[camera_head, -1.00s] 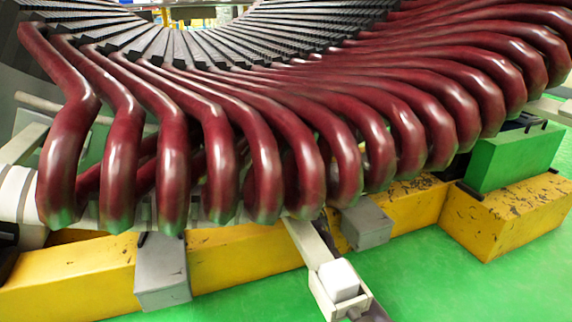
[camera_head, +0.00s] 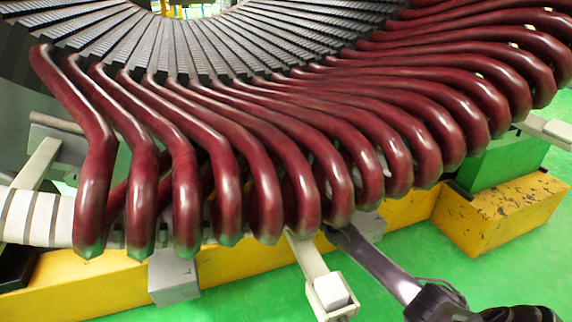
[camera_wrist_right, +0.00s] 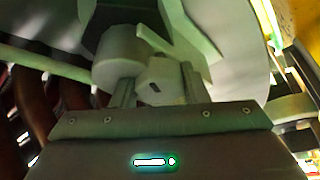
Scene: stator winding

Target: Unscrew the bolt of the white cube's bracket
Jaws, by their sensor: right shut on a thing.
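The white cube (camera_head: 331,291) sits in a pale bracket at the outer end of a light bar (camera_head: 307,256), which runs up under the red coil ends. My right arm (camera_head: 378,264) reaches in from the lower right, just right of the bar; its far end is at the coils. In the wrist view my right gripper (camera_wrist_right: 158,88) has its two fingers on either side of a small grey-green angular piece with a dark slot, apparently the bolt (camera_wrist_right: 160,78). A pale rounded part (camera_wrist_right: 118,58) lies beside it. My left gripper is not in view.
Thick red coils (camera_head: 240,170) hang close above the bar and arm. A yellow beam (camera_head: 90,283) with a grey block (camera_head: 174,277) runs below them. A green block (camera_head: 500,160) stands on a yellow one (camera_head: 505,213) at right. Green floor is open at front right.

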